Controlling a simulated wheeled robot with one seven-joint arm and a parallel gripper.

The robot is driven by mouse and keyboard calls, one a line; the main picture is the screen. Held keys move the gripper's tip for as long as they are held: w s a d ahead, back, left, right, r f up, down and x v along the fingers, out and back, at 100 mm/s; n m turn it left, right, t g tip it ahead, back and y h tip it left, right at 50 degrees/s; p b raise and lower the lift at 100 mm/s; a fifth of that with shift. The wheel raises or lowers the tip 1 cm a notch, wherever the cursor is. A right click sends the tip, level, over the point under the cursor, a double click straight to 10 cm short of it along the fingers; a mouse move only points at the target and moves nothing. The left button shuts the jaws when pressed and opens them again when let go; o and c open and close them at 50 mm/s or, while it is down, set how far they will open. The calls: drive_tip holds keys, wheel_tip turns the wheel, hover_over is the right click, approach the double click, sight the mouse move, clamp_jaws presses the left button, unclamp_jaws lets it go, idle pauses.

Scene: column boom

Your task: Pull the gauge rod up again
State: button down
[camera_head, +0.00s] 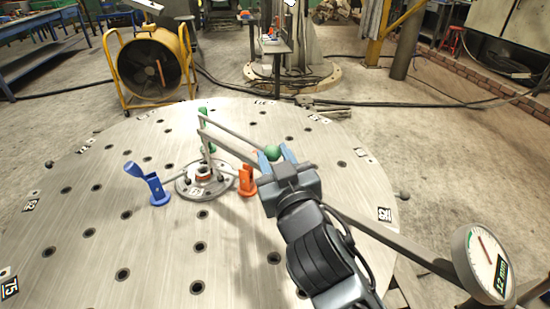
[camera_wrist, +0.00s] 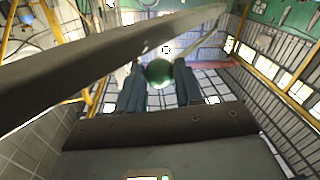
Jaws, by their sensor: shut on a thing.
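My gripper (camera_head: 275,157) is shut on a green ball knob (camera_head: 271,151), with one blue finger on each side of it. In the wrist view the knob (camera_wrist: 159,72) sits between the two fingers (camera_wrist: 159,82). A thin bar runs from near the knob up to a slim green-marked upright (camera_head: 204,116) over a round grey base (camera_head: 190,188). A long grey boom (camera_head: 400,243) passes behind my gripper to a round dial (camera_head: 486,262), whose display seems to read 12 mm. I cannot tell which part is the gauge rod.
The round steel table (camera_head: 130,245) is full of holes. A blue fixture (camera_head: 157,188) stands left of the base and an orange one (camera_head: 247,180) right of it. The dark boom (camera_wrist: 95,63) crosses the wrist view close up. A yellow fan (camera_head: 150,65) stands behind.

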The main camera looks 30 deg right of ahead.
wheel_tip(320, 180, up, 10)
drive_tip(key=p, duration=0.6)
drive_tip(key=shift+f, duration=0.2)
drive_tip(key=c, duration=1.1)
unclamp_jaws()
drive_tip(key=shift+r, duration=0.1)
drive_tip(key=shift+c, duration=0.2)
drive_tip(key=o, duration=0.4)
drive_tip(key=shift+f, duration=0.2)
drive_tip(key=shift+s, duration=0.1)
drive_tip(key=b+v, duration=0.2)
drive_tip(key=v, duration=0.5)
drive_tip(key=shift+s, duration=0.3)
